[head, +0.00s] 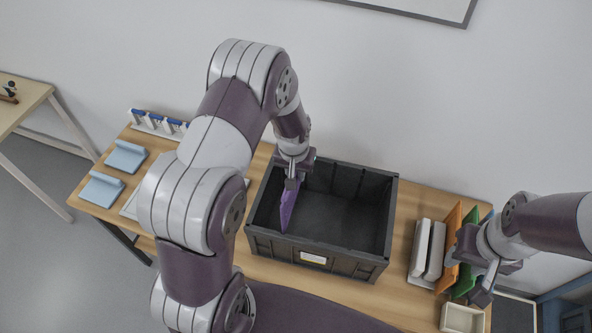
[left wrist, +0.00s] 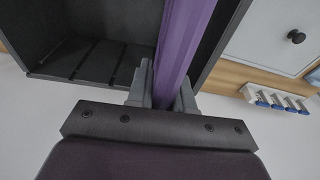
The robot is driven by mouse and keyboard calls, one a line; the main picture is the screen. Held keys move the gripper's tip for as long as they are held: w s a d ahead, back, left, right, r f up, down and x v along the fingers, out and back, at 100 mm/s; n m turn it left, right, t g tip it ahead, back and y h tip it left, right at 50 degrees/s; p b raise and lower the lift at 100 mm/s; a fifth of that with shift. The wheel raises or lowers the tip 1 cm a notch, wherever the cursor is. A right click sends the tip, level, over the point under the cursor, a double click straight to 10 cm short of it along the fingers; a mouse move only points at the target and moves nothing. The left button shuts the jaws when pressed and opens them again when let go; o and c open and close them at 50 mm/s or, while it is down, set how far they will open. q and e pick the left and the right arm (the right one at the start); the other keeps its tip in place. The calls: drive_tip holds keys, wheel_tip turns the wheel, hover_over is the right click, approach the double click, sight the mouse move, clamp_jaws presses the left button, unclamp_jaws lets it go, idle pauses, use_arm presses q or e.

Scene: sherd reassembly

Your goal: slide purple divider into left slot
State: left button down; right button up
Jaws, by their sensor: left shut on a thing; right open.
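The purple divider (head: 289,207) is upright inside the left part of the dark grey crate (head: 320,254), seen nearly edge-on. My left gripper (head: 293,182) is shut on its top edge, above the crate's left side. In the left wrist view the divider (left wrist: 183,45) runs between the two fingers (left wrist: 163,90), close to a crate wall. Slot ribs show along the crate's inner wall (left wrist: 95,60). Whether the divider sits in a slot cannot be told. My right gripper (head: 484,283) is open and empty, right of the crate near the divider rack.
Orange (head: 452,240) and green (head: 470,254) panels stand in a rack beside white ones (head: 427,250), right of the crate. A small cream box (head: 461,319) is at the front right. Light-blue pieces (head: 102,188) and a white rack with blue-topped items (head: 158,124) lie left.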

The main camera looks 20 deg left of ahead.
use_arm(q)
drive_tip(key=shift+f+b, duration=2.9)
drive_tip(key=shift+f, duration=1.05)
drive_tip(key=shift+f, duration=0.15)
wheel_tip(320, 180, down, 9)
drive_tip(key=b, duration=0.6)
drive_tip(key=shift+r+b, duration=0.2)
drive_tip(key=shift+b, duration=0.15)
drive_tip(key=c, duration=0.9)
unclamp_jaws()
drive_tip(key=r, duration=0.4)
drive_tip(key=s+r, duration=0.1)
drive_tip(key=r, duration=0.3)
drive_tip(key=s+r+b, duration=0.1)
drive_tip(key=r, duration=0.3)
drive_tip(key=shift+d+r, duration=0.15)
drive_tip(key=shift+r, duration=0.15)
drive_tip(key=shift+w, duration=0.1)
